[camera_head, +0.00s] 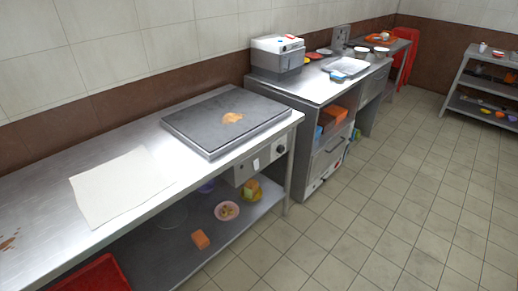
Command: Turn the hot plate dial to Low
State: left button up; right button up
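The hot plate (200,118) is a flat dark grey slab with an orange-brown stain, set on the steel counter. Below its right front edge, under the counter, hangs a grey control box (243,172). A small dark round dial (280,149) sits on the right part of the box's front, with a pale label (256,164) to its left. The dial's marks and pointer are too small to read. Neither of my grippers is in view.
A white sheet (122,187) lies on the steel counter (40,190). The lower shelf holds a bowl (227,211) and an orange block (200,239). A second counter (318,84) with a grey machine (277,57) stands beyond. The tiled floor (370,220) on the right is clear.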

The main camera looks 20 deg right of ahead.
aim_at(280, 149)
jog(key=i+l+u, duration=0.1)
jog(key=l+u, duration=0.25)
jog(key=l, duration=0.45)
jog(key=l+u, duration=0.3)
jog(key=l, duration=0.5)
jog(key=i, duration=0.05)
